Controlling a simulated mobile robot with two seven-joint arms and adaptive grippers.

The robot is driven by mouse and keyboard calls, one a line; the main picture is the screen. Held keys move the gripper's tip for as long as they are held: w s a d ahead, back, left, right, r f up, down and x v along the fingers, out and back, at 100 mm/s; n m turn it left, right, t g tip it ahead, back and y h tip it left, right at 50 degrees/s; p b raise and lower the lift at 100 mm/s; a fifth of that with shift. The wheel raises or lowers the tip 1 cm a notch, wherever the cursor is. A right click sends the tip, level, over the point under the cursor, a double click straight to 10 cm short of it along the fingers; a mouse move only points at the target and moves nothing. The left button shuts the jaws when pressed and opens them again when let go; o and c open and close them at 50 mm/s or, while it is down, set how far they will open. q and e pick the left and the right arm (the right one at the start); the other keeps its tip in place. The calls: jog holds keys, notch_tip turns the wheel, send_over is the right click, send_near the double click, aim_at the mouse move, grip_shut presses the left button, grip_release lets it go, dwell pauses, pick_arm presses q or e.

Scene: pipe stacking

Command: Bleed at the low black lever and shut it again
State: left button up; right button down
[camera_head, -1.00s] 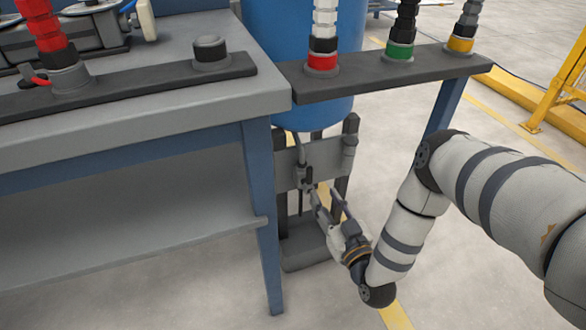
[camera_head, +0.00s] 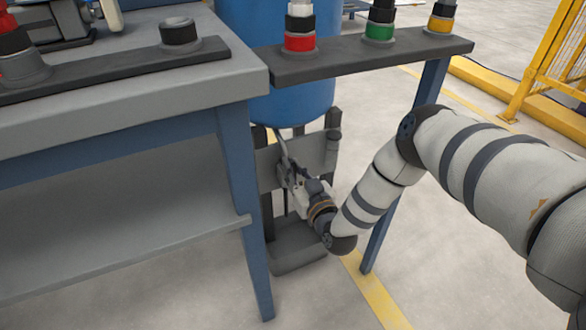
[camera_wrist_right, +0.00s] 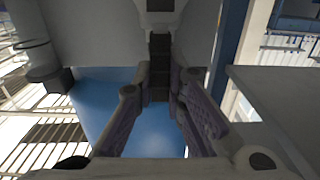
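My right gripper (camera_head: 287,165) is at the pipework on the grey plate below the blue tank. In the right wrist view its two fingers (camera_wrist_right: 160,92) stand apart, with blue showing between them. A dark upright bar (camera_wrist_right: 160,50), which looks like the black lever, runs between the fingertips below a pale block. Whether the fingers touch it is unclear. In the head view the gripper hides the lever and most of the valve. My left gripper is not in view.
The blue tank (camera_head: 290,100) hangs above the grey plate (camera_head: 312,155). The blue-legged table (camera_head: 140,110) stands close on the left, its leg beside the pipework. A dark shelf (camera_head: 375,60) with red, green and yellow-ringed fittings lies above. Floor is clear at the lower right.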

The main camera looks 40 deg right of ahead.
jog(key=shift+d, duration=0.15)
jog(key=shift+s+d+f+m, duration=0.2)
jog(key=shift+d+m, duration=0.3)
jog(key=shift+m, duration=0.6)
pick_arm(q)
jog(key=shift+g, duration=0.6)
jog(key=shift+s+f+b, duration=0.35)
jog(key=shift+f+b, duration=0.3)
jog(key=shift+b, duration=0.25)
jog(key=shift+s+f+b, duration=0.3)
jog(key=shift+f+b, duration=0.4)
jog(key=shift+b, duration=0.15)
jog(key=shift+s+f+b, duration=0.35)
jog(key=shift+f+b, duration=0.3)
jog(key=shift+b, duration=0.25)
pick_arm(e)
jog(key=s+d+f+m, duration=0.1)
jog(key=d+f+m, duration=0.3)
jog(key=m, duration=1.1)
jog(key=shift+d+f+m, duration=0.3)
jog(key=shift+d+f, duration=0.05)
jog(key=shift+f, duration=0.7)
jog(key=shift+s, duration=0.1)
jog(key=c, duration=1.6)
grip_release()
